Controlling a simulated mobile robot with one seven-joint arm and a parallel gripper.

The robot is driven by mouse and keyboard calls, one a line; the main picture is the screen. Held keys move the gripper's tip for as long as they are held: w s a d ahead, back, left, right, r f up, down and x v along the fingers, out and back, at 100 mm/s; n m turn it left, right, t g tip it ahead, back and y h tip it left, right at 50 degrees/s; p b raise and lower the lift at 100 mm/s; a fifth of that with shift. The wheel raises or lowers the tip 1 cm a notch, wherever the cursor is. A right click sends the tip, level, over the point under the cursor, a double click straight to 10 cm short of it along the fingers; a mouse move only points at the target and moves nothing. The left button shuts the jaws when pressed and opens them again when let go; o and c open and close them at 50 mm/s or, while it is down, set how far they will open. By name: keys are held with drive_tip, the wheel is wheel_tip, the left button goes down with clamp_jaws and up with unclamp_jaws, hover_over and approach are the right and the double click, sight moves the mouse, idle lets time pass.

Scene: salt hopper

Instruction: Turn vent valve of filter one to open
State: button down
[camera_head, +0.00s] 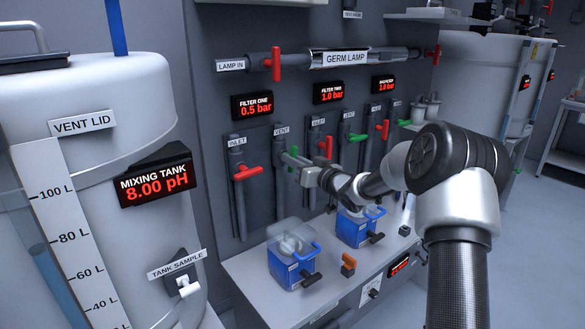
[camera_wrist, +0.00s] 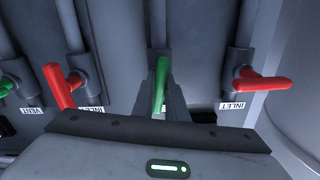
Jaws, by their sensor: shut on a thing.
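The vent valve of filter one has a green handle (camera_wrist: 161,85), in the middle of the wrist view on a grey vertical pipe. In the head view only a bit of the green handle (camera_head: 293,151) shows beside the VENT label; my gripper hides the rest. My gripper (camera_head: 291,163) is shut on this handle, with its fingers (camera_wrist: 162,104) on either side of it in the wrist view. The handle's exact angle is hard to tell. The filter one display (camera_head: 252,106) reads 0.5 bar.
The red inlet handle (camera_head: 246,173) of filter one is close on the left; it also shows in the wrist view (camera_wrist: 262,84). Another red inlet handle (camera_head: 326,147) is close on the right. Blue-based containers (camera_head: 290,268) stand on the bench (camera_head: 250,285) below.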

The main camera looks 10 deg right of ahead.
drive_tip(key=shift+n+b, duration=0.55)
drive_tip(key=shift+n, duration=0.35)
drive_tip(key=c, duration=1.8)
unclamp_jaws()
drive_tip(key=shift+o, duration=0.2)
drive_tip(key=p+v, duration=0.1)
drive_tip(key=v, duration=1.6)
drive_tip(key=shift+s, duration=0.15)
drive_tip(key=shift+d+r, duration=0.1)
